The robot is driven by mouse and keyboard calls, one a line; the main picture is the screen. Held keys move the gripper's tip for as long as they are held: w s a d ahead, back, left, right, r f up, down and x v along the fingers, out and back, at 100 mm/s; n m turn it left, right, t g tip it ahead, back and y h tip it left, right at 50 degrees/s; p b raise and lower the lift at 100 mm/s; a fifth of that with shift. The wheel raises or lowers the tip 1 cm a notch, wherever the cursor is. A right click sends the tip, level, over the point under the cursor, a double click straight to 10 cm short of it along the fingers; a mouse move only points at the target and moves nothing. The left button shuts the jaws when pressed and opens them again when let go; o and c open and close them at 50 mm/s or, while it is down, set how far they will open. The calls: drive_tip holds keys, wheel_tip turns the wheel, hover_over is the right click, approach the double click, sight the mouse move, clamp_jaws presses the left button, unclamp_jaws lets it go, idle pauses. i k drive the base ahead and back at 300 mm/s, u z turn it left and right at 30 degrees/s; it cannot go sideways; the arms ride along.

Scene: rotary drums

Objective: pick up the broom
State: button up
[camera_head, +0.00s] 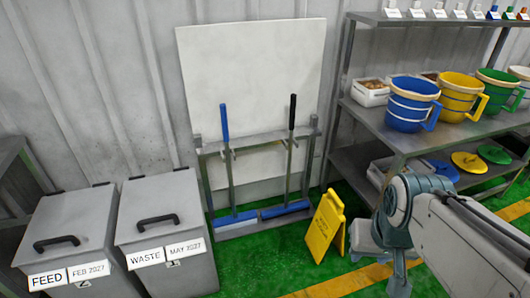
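Two long-handled tools stand upright in a grey rack (260,142) against the wall. The left tool (228,165) has a blue-topped handle and a wide blue head at the floor. I cannot tell for sure which one is the broom. My gripper (398,284) seems to be at the lower right, at the end of my folded arm, well apart from both tools. Its fingers are too unclear to tell if they are open or shut.
Grey bins labelled FEED (70,225) and WASTE (165,215) stand left. A yellow floor sign (325,227) stands right of the rack. Shelves (350,158) with coloured buckets (410,105) stand at the right. Green floor (265,255) before the rack is clear.

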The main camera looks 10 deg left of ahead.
sight(241, 220)
drive_tip(key=u, duration=0.2)
drive_tip(key=i, duration=1.65)
drive_tip(key=u, duration=0.65)
drive_tip(key=i, duration=0.85)
drive_tip(key=u, duration=0.05)
